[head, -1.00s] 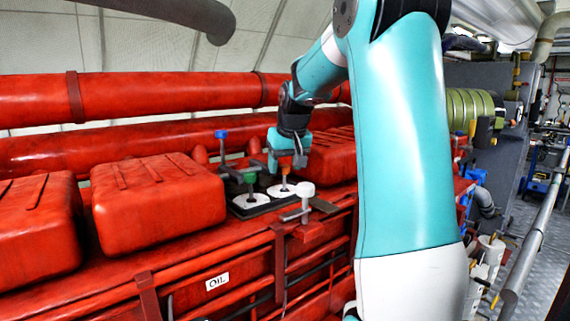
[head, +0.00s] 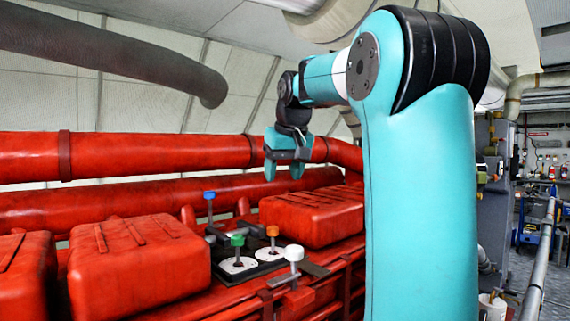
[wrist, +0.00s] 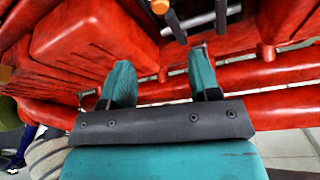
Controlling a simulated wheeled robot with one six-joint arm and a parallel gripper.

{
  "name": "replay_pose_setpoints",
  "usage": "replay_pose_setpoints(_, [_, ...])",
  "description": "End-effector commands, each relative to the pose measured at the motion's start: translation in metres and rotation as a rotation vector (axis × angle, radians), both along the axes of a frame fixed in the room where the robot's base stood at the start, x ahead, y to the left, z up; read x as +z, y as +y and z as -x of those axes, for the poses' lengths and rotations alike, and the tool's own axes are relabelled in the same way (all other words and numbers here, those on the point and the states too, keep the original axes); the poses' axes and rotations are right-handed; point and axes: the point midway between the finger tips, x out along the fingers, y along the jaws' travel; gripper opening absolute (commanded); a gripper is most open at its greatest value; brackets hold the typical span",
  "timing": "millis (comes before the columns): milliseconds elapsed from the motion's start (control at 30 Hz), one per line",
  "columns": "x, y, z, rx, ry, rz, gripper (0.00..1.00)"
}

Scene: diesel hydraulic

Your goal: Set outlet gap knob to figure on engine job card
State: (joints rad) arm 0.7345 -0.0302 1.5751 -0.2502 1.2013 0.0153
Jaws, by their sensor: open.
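A dark panel on the red engine carries a green knob (head: 237,241) and an orange knob (head: 272,231), each on a stem above a white dial plate. A blue-topped stem (head: 209,195) stands behind them, and a pale grey knob (head: 294,253) stands in front at the right. The dial figures are too small to read, and I cannot tell which knob is the outlet gap one. I see no job card. My gripper (head: 284,173) is open and empty, above and apart from the knobs. In the wrist view, its two fingers (wrist: 162,80) hold nothing, and an orange knob (wrist: 160,6) shows at the top edge.
Red ribbed covers (head: 138,262) flank the panel on both sides. Thick red pipes (head: 120,157) run behind it, and a dark grey pipe (head: 120,55) hangs at upper left. A handrail (head: 538,260) and walkway lie at the right. The air around my gripper looks free.

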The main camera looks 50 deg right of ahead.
Motion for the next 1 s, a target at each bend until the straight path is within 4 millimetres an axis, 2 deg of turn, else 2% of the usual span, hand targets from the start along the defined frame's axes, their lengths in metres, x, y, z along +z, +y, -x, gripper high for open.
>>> replay_pose_setpoints(100, [0.015,0.002,0.005,0.000,-0.001,0.000,0.56])
replay_pose_setpoints(233, [0.021,0.004,0.008,0.000,0.000,0.000,0.56])
replay_pose_setpoints(1000, [0.022,0.004,0.008,0.000,0.000,0.000,0.56])
